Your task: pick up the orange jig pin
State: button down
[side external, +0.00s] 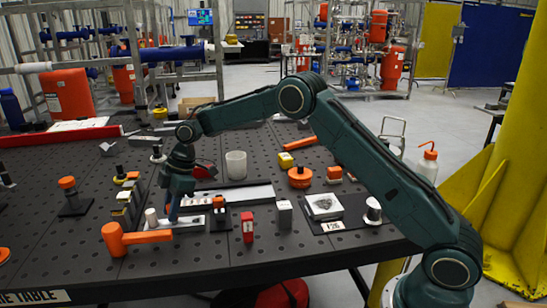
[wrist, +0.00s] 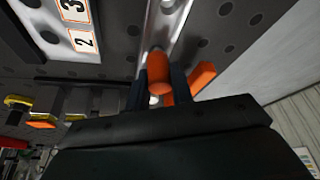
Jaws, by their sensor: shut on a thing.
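The orange jig pin (wrist: 158,72) shows in the wrist view as a short orange cylinder between the two dark fingers of my gripper (wrist: 159,85). The fingers are shut on its sides. In the side external view my gripper (side external: 172,217) points down, low over the perforated table, beside a light metal strip. The pin cannot be made out there, and I cannot tell whether its lower end is clear of the strip.
An orange mallet (side external: 118,239) lies just left of my gripper, its handle close by. A white cylinder (side external: 151,217) stands beside it. A black block with an orange top (side external: 219,202), a red block (side external: 247,227) and a grey block (side external: 284,214) stand to the right.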

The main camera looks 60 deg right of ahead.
notch_tip(320, 180, up, 9)
jog(key=shift+f, duration=0.1)
dwell(0.4)
dwell(0.4)
